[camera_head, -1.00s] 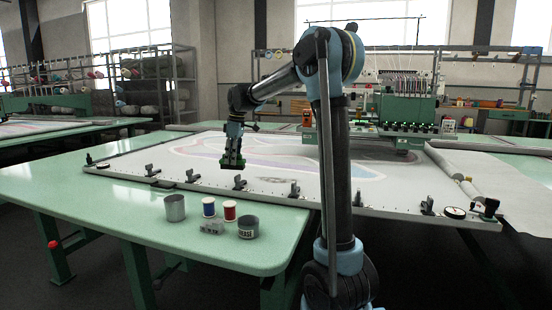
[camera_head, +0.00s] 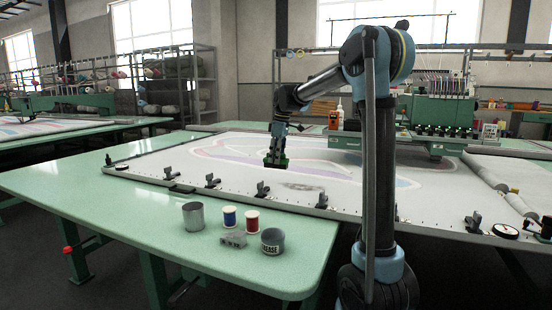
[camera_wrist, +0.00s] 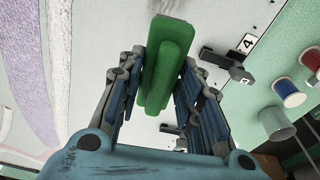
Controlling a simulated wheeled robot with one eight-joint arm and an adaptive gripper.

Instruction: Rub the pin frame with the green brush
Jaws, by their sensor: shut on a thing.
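My gripper (camera_head: 276,162) is shut on the green brush (camera_wrist: 168,62), held between its two fingers. In the head view the brush is a small dark green block at the gripper's tip, over the pale cloth inward of the frame's near edge. I cannot tell whether it touches the cloth. The pin frame (camera_head: 235,193) is the white border around the cloth, with small pins and black clamps along its near side. In the wrist view the frame's edge (camera_wrist: 262,22) runs right of the brush, with a black clamp and number 4 labels beside it.
On the green table's near corner stand a metal can (camera_head: 193,217), a blue spool (camera_head: 229,217), a red spool (camera_head: 252,222), a grey block (camera_head: 233,239) and a grease tin (camera_head: 272,241). A black clamp (camera_head: 262,189) rises from the frame. A green tufting machine (camera_head: 437,120) stands behind.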

